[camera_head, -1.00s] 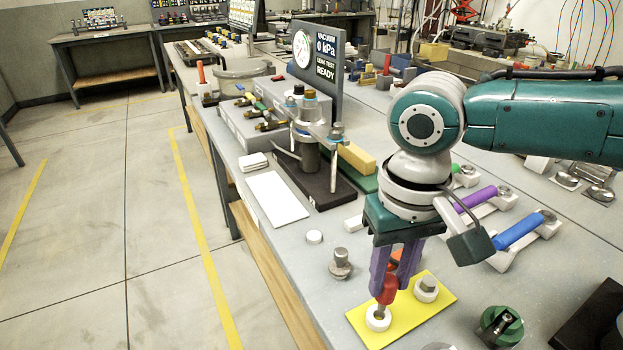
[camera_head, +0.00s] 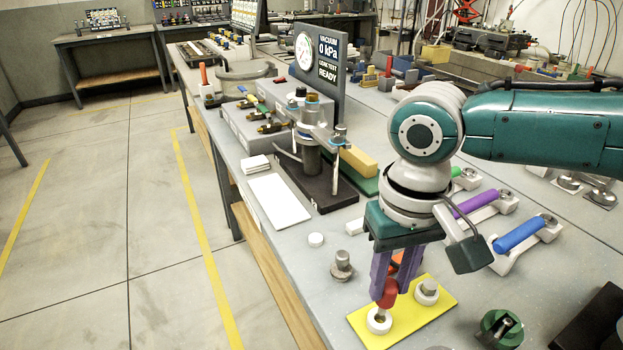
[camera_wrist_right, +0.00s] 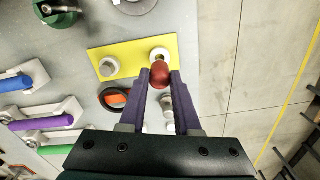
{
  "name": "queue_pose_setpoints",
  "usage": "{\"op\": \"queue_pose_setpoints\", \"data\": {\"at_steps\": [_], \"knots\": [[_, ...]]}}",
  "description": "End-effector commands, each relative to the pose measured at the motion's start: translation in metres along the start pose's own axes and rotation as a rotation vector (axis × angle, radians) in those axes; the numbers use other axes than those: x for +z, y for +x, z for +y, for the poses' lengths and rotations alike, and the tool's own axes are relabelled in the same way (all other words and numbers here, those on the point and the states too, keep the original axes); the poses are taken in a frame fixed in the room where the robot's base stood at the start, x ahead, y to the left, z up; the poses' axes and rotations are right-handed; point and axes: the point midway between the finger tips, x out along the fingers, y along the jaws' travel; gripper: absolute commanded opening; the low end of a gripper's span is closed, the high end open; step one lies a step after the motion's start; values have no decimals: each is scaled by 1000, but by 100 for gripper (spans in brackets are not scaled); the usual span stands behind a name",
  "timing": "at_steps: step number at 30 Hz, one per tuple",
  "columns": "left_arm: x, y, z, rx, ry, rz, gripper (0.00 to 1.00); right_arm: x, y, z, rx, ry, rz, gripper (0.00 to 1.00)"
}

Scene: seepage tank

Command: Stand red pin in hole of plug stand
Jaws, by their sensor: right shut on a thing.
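My right gripper (camera_head: 396,274) has purple fingers and is shut on the red pin (camera_head: 387,293). The pin is slightly tilted in the head view, its metal lower end at the opening of a white ring (camera_head: 379,321) on the yellow plate (camera_head: 408,322), which looks like the plug stand. I cannot tell how far the tip is inside the ring. A second white ring on the plate holds a grey plug (camera_head: 429,286). The wrist view shows the red pin (camera_wrist_right: 159,73) between the fingertips, overlapping the white ring (camera_wrist_right: 160,54). My left gripper is not in view.
A grey metal knob (camera_head: 341,264) and a white disc (camera_head: 315,239) stand left of the plate. A green knob (camera_head: 500,326) is to its right. Purple (camera_head: 476,202) and blue (camera_head: 518,234) handles lie behind right. Black-and-orange part (camera_wrist_right: 115,99) lies close to the fingers.

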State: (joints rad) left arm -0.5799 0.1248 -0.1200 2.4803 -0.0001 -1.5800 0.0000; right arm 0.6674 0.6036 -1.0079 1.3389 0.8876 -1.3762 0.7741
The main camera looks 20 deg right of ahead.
Motion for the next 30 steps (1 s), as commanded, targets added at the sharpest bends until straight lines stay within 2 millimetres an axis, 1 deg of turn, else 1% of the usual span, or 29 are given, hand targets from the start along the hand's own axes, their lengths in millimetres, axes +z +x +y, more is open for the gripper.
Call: {"op": "queue_pose_setpoints", "data": {"at_steps": [28,29,30], "knots": [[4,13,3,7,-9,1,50,0,25,0,0,0,-1,0],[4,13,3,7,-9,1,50,0,25,0,0,0,-1,32],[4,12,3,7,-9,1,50,0,24,0,0,0,0,37]]}}
